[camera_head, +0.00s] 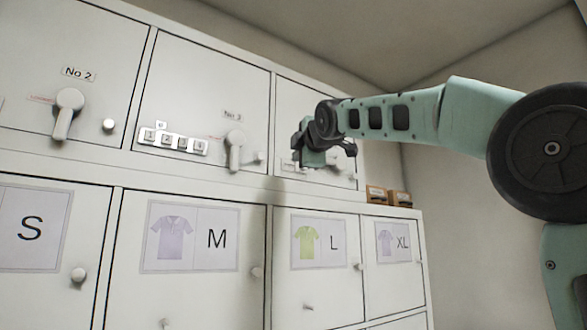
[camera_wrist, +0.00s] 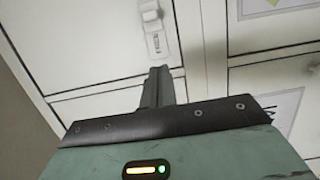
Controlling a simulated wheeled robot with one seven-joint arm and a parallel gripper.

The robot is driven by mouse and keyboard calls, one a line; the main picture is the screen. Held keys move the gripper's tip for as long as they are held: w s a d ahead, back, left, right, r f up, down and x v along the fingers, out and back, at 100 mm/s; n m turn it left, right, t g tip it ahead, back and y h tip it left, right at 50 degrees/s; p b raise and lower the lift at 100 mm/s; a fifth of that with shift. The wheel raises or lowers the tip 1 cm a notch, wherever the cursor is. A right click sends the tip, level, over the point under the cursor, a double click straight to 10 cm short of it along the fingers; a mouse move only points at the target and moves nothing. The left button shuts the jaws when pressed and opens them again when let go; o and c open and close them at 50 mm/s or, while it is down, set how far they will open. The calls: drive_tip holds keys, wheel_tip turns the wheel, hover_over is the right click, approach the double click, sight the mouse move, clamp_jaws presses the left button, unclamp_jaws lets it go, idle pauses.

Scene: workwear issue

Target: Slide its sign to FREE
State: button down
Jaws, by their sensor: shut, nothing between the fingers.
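My gripper (camera_head: 297,160) is raised in front of the rightmost upper locker door (camera_head: 287,105) in the head view. Its fingers (camera_wrist: 160,75) are shut with nothing between them. In the wrist view a small white fitting with a pale plate (camera_wrist: 157,42) sits on a white door just beyond the fingertips; it may be the sign, but no word on it is legible. I cannot tell whether the fingertips touch the door. In the head view my gripper and wrist hide most of that door's fittings.
The door marked No 3 has a lever handle (camera_head: 236,150) and a metal plate with several small keys (camera_head: 172,139). Door No 2 has another lever (camera_head: 67,113). Lower doors carry shirt-size cards, such as M (camera_head: 190,236). Small brown boxes (camera_head: 388,196) stand on the ledge at right.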

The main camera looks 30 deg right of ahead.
drive_tip(key=b+v, duration=0.1)
drive_tip(key=v, duration=0.3)
idle(0.5)
drive_tip(key=s+a+f+m+g+y+b, duration=0.1)
drive_tip(key=a+f+g+y+b, duration=0.15)
drive_tip(key=a+f, duration=0.85)
drive_tip(key=s+a+f+m+g+y+b, duration=0.15)
drive_tip(key=a+f+g, duration=0.25)
drive_tip(key=f, duration=1.4)
drive_tip(key=a+f+m+g+y+b, duration=0.1)
drive_tip(key=a+f+g+y+b, duration=0.15)
drive_tip(key=a+f, duration=0.85)
drive_tip(key=s+f+m+g+b, duration=0.15)
drive_tip(key=s+f, duration=0.25)
drive_tip(key=f, duration=0.4)
drive_tip(key=s+a+f+g+b, duration=0.1)
drive_tip(key=s+f+g, duration=0.1)
drive_tip(key=s+f, duration=0.4)
drive_tip(key=s+f+g+b, duration=0.1)
drive_tip(key=s+f, duration=0.2)
drive_tip(key=f, duration=0.6)
drive_tip(key=s+d+f+m+g+h+b, duration=0.2)
drive_tip(key=s+f+g, duration=0.2)
drive_tip(key=s+f, duration=0.8)
drive_tip(key=s, duration=0.3)
drive_tip(key=shift+d+m, duration=0.15)
drive_tip(key=shift+m, duration=0.25)
